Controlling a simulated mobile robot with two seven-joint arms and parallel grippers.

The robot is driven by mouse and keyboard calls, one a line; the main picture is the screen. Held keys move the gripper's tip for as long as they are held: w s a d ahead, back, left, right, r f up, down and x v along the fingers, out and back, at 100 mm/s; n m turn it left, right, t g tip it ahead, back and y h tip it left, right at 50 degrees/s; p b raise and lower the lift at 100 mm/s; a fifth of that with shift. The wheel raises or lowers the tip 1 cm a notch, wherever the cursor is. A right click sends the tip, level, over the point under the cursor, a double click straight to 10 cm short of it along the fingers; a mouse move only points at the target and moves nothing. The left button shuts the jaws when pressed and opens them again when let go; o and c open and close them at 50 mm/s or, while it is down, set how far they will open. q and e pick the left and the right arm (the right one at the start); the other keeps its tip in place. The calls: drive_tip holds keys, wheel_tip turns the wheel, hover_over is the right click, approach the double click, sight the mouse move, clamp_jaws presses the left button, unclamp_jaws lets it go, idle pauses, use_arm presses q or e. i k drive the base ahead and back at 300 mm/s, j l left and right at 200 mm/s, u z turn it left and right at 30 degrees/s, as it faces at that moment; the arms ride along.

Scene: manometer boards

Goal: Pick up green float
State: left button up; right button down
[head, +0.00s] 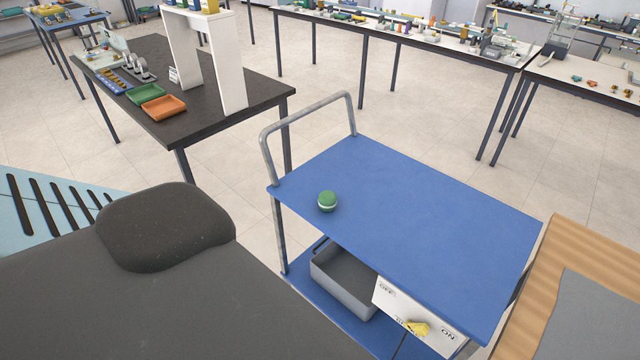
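The green float (327,201) is a small round green thing with a pale band near its lower edge. It rests on the blue top of a trolley (420,215), near the trolley's left edge. Neither of my grippers is in the head view. Nothing touches the float, and it is fully visible.
The trolley has a grey handle rail (305,112) behind the float. A grey bin (342,282) and a white panel with a yellow knob (417,327) sit below its top. A dark table (215,105) stands at the left. A wooden surface (590,270) lies at the right.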

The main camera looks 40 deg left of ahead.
sight(327, 199)
drive_tip(key=j, duration=1.85)
